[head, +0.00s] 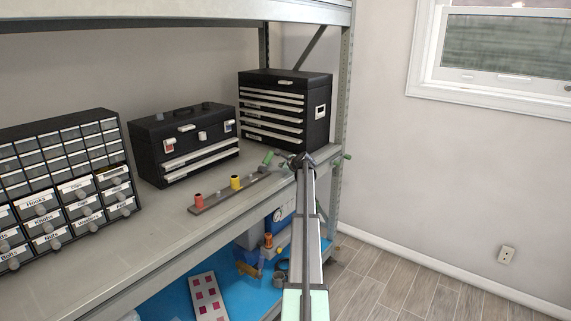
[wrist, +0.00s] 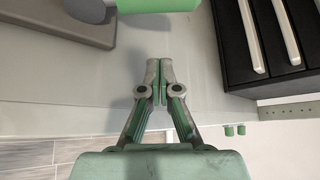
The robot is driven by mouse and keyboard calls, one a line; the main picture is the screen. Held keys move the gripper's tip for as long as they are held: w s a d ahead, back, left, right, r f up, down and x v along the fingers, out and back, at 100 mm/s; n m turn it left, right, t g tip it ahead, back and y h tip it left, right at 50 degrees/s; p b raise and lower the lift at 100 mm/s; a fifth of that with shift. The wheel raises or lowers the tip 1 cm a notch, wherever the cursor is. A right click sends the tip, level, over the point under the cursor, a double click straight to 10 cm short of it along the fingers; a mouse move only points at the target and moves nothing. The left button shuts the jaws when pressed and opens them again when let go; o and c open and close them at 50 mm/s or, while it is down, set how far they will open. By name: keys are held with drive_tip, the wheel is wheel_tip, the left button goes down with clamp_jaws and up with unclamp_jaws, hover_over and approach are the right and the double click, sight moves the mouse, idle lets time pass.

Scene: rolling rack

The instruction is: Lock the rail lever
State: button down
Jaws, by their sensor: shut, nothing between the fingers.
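A grey bar (head: 228,193) lies on the shelf with a red (head: 199,201), a yellow (head: 236,182) and a green cylinder (head: 268,158) along it. The green cylinder is tilted at the bar's far end. A green cylinder with a pale metal end (wrist: 155,6) is cut off at the top of the wrist view, near a grey bar (wrist: 60,22). I cannot tell for certain which part is the rail lever. My gripper (wrist: 160,80) is shut and empty, with its fingertips together, apart from the green cylinder. In the head view my gripper (head: 301,161) is right of the green cylinder by the shelf edge.
A black drawer chest (head: 285,108) stands just behind my gripper. A black toolbox (head: 182,140) and a drawer organiser (head: 65,185) stand further left. A rack post (head: 343,100) is to the right. The lower blue shelf (head: 180,303) holds several items.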

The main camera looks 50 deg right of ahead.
sight(278, 171)
drive_tip(key=x, duration=0.2)
drive_tip(key=p+x, duration=0.1)
drive_tip(key=shift+w+d, duration=0.2)
drive_tip(key=shift+w, duration=0.2)
drive_tip(key=shift+w+a+r+p, duration=0.1)
drive_tip(key=shift+w+p, duration=0.25)
drive_tip(key=shift+w, duration=0.05)
drive_tip(key=shift+w+a+r+p, duration=0.15)
drive_tip(key=shift+a+r+p, duration=0.35)
drive_tip(key=shift+a+r, duration=0.3)
drive_tip(key=shift+w+a+r, duration=0.2)
drive_tip(key=shift+a+r, duration=0.05)
drive_tip(key=shift+a, duration=0.1)
drive_tip(key=shift+a+b, duration=0.15)
drive_tip(key=shift+b, duration=0.3)
